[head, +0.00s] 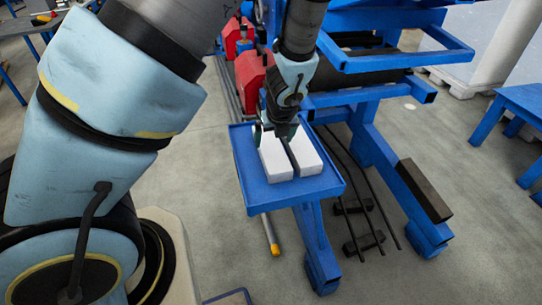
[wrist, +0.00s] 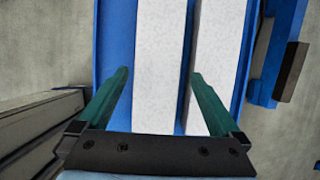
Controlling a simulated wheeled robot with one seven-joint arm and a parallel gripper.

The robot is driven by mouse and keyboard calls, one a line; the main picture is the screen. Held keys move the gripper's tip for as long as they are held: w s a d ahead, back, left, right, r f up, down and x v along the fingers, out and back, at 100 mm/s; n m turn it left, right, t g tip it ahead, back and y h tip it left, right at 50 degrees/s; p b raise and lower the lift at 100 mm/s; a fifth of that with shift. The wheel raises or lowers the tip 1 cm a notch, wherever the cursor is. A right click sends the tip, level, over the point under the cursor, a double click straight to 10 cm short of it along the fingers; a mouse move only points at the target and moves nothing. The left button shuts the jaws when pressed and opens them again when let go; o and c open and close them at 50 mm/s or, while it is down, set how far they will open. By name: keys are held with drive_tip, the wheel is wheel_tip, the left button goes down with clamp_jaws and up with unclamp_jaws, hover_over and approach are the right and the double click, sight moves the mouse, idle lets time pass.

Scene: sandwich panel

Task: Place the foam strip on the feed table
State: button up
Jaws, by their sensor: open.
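Two white foam strips lie side by side on the blue feed table, with a narrow gap between them. In the head view the left strip (head: 275,163) and the right strip (head: 308,157) lie lengthwise on the feed table (head: 258,199). My gripper (head: 277,135) is over the far end of the strips, pointing down. In the wrist view my gripper (wrist: 158,75) is open, its green fingers on either side of the left strip (wrist: 157,60). The right finger is over the gap, near the right strip (wrist: 217,50). I cannot tell whether the fingers touch either strip.
A blue machine frame (head: 375,135) stands right behind the feed table, with a dark block (head: 424,190) on its foot. Thin dark rods (head: 362,190) lie beside the table. A red unit (head: 250,75) is behind. Open grey floor lies at the front right.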

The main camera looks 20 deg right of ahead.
sight(271, 146)
drive_tip(key=b+x, duration=0.3)
drive_tip(key=x, duration=0.2)
drive_tip(key=shift+w+a+f, duration=0.15)
drive_tip(key=shift+w+a, duration=0.05)
drive_tip(key=c, duration=1.3)
